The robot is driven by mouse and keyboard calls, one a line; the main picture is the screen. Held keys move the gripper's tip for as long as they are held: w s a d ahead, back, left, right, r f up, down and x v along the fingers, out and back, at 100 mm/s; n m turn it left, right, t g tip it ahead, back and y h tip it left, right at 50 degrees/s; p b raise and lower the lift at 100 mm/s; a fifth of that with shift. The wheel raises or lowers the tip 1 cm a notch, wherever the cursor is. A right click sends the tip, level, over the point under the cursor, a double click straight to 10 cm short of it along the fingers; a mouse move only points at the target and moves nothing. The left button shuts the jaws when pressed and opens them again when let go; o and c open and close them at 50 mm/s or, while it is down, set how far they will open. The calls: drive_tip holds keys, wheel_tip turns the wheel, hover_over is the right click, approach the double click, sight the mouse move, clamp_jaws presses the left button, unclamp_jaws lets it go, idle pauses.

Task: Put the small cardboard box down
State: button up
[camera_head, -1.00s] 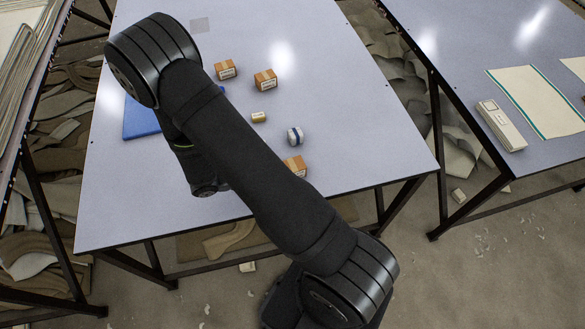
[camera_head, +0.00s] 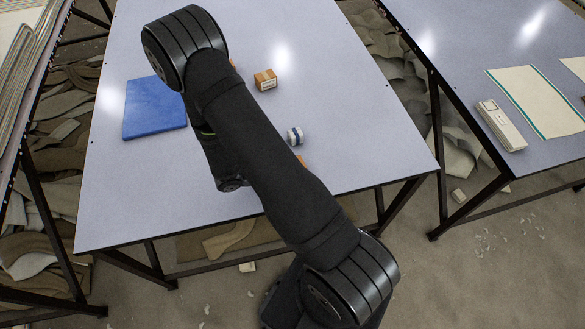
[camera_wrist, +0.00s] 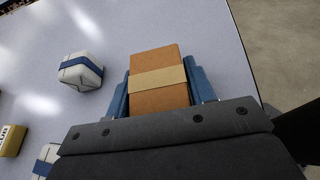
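The small cardboard box (camera_wrist: 158,88), brown with a tan tape band, lies between the blue fingers of my gripper (camera_wrist: 160,92) in the wrist view. Both fingers sit close against its sides, and the gripper looks shut on it. Its underside is hidden, so I cannot tell whether it touches the table. In the head view my arm hides the gripper; only a sliver of a cardboard box (camera_head: 301,160) shows beside my arm, near the table's front edge.
A white bundle with a blue band (camera_wrist: 81,72) stands left of the box. A yellow box (camera_wrist: 11,140) and another white-and-blue item (camera_wrist: 46,160) are at lower left.

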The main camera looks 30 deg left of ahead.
drive_tip(key=c, duration=0.7)
drive_tip(key=shift+c, duration=0.2)
drive_tip(key=shift+r, duration=0.2)
drive_tip(key=shift+r, duration=0.5)
drive_tip(key=r, duration=0.3)
drive_tip(key=shift+d, duration=0.2)
drive_tip(key=w+d+r, duration=0.2)
drive_tip(key=d+r, duration=0.4)
drive_tip(key=d, duration=0.5)
drive_tip(key=shift+r, duration=0.4)
